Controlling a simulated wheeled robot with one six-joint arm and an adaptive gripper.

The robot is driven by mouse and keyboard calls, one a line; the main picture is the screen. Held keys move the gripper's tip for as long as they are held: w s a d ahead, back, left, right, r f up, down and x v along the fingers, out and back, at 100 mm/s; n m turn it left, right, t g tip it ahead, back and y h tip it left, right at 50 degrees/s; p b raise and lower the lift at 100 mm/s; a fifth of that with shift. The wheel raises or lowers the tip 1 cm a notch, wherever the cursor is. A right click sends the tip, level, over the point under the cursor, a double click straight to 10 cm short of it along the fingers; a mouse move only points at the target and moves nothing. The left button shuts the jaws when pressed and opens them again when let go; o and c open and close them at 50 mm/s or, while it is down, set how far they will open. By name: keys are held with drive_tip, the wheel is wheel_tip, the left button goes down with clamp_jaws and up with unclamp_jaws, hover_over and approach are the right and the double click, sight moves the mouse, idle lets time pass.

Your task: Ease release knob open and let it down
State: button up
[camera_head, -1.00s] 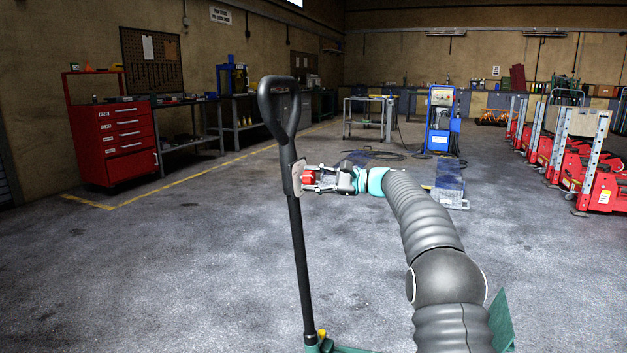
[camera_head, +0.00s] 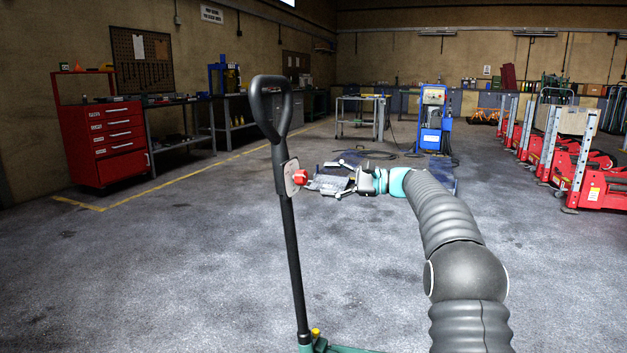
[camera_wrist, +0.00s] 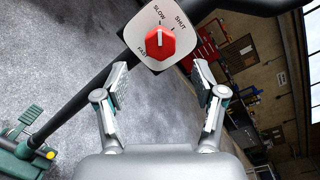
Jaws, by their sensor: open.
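The red release knob (camera_head: 299,177) sits on a pale plate (camera_head: 289,177) on the jack's upright black handle (camera_head: 291,230). In the wrist view the knob (camera_wrist: 160,43) faces me, and its plate (camera_wrist: 185,48) reads SLOW, SHUT and FAST. The knob's white pointer line looks turned toward SLOW. My gripper (camera_head: 339,181) is open and empty, to the right of the knob and apart from it. In the wrist view my two fingers (camera_wrist: 161,86) are spread below the knob. Part of the green jack body (camera_head: 340,349) shows at the bottom; its lifting end is out of view.
A red tool cabinet (camera_head: 104,143) and workbenches line the left wall. A blue machine (camera_head: 432,120) stands behind, with a low blue-grey platform on the floor behind my gripper. Red wheeled equipment (camera_head: 590,180) stands at right. The floor around the handle is clear.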

drive_tip(key=shift+v, duration=2.4)
wheel_tip(320, 180, down, 13)
drive_tip(key=d+h, duration=0.2)
drive_tip(key=h, duration=0.2)
drive_tip(key=s+f+n+g+h, duration=0.1)
drive_tip(key=s+f+n+h, duration=0.1)
drive_tip(key=s+f+h, duration=0.45)
drive_tip(key=s+d+r+n+h, duration=0.1)
drive_tip(key=s+n+h, duration=0.2)
drive_tip(key=s, duration=1.9)
drive_tip(key=s+d+r+n+t+h, duration=0.1)
drive_tip(key=s+n, duration=0.4)
drive_tip(key=s, duration=1.6)
drive_tip(key=shift+s+d+n+h, duration=0.4)
drive_tip(key=shift+d+h, duration=0.2)
drive_tip(key=shift+h, duration=0.55)
